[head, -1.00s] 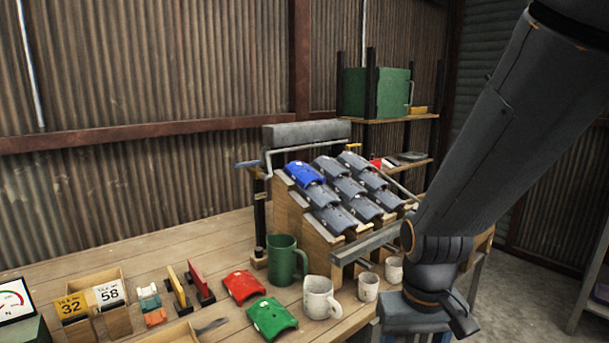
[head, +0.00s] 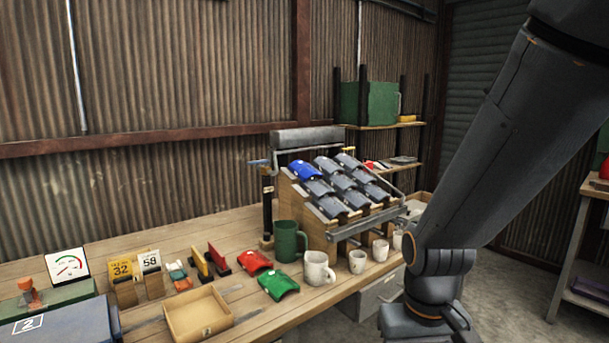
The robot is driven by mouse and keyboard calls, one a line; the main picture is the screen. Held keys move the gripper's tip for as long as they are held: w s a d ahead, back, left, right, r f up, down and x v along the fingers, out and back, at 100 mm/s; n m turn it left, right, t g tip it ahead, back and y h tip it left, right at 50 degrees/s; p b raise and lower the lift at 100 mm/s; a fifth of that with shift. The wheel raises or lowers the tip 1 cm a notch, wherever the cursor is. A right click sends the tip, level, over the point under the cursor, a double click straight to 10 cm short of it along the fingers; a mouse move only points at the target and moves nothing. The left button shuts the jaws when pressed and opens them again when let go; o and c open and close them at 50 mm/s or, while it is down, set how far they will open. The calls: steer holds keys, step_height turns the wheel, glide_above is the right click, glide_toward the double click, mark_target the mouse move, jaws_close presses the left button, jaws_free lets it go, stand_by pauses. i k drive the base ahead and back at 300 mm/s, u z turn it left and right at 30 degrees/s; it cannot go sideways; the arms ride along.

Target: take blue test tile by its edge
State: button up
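The blue test tile (head: 305,170) is a curved tile at the upper left corner of a sloped wooden rack (head: 290,205). Several grey tiles (head: 341,182) fill the rest of the rack in overlapping rows. My gripper's fingers are not visible; the arm's lower end runs to the bottom edge of the picture, well away from the blue tile.
A green mug (head: 286,241), a white mug (head: 318,268) and several small cups stand before the rack. An empty wooden tray (head: 198,314) lies front left. A metal bar (head: 367,222) runs along the rack's lower edge. Bare bench (head: 190,236) lies left of the rack.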

mark_target(302, 169)
steer(key=u, duration=0.8)
steer(key=i, duration=0.85)
